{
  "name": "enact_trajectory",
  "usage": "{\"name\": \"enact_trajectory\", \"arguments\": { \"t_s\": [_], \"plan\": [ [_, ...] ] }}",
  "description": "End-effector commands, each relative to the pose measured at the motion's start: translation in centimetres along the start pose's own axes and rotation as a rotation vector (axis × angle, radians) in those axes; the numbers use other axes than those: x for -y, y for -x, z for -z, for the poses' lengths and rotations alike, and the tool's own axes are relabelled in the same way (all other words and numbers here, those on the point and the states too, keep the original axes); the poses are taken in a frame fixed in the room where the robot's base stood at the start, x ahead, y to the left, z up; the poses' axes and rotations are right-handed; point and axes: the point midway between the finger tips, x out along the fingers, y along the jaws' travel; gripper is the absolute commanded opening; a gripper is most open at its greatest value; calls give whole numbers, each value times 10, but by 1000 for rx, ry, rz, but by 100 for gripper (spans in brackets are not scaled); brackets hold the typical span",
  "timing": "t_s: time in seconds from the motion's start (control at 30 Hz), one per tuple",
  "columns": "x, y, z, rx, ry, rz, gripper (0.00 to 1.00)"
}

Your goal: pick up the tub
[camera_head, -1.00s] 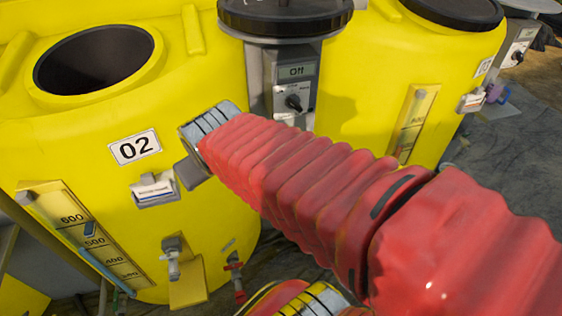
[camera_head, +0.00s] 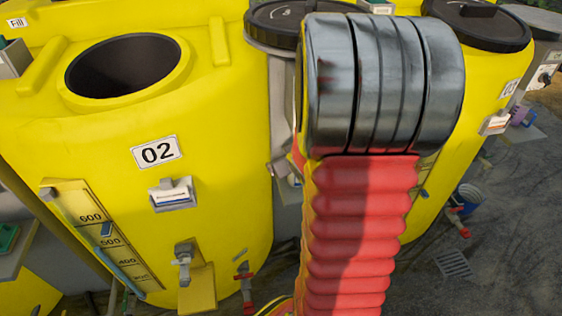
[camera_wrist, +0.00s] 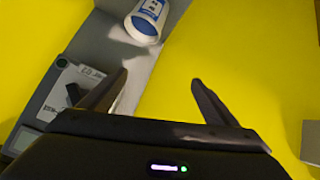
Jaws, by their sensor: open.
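A white tub with a blue label (camera_wrist: 148,20) shows at the top of the wrist view, against a grey surface between two yellow areas. The frame edge cuts off part of it. My gripper (camera_wrist: 158,82) is open and empty in the wrist view, its two dark fingers spread apart. The tub lies beyond the fingertips, slightly left of the middle, and is not between them. In the head view my raised arm covers most of the place between the tanks. I cannot make out the gripper's fingers or the tub's label there.
Yellow tank 02 (camera_head: 215,215), with a round opening, stands left; another yellow tank (camera_head: 478,75) with a black lid stands right. A grey control box (camera_wrist: 72,92) sits left of my fingers. A blue bucket (camera_head: 468,194) stands on the dark ground at right.

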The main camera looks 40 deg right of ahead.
Motion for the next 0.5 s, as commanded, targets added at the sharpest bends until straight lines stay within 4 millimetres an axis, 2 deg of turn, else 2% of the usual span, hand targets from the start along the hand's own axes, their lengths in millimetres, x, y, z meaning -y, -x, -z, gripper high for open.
{"name": "enact_trajectory", "arguments": {
  "t_s": [0.03, 0.2, 0.5],
  "plan": [
    [-7, -9, -13, -4, -11, 3, 83],
    [-24, -32, -42, -52, -39, 23, 83],
    [-43, -58, -100, -155, -123, 71, 83]
  ]
}}
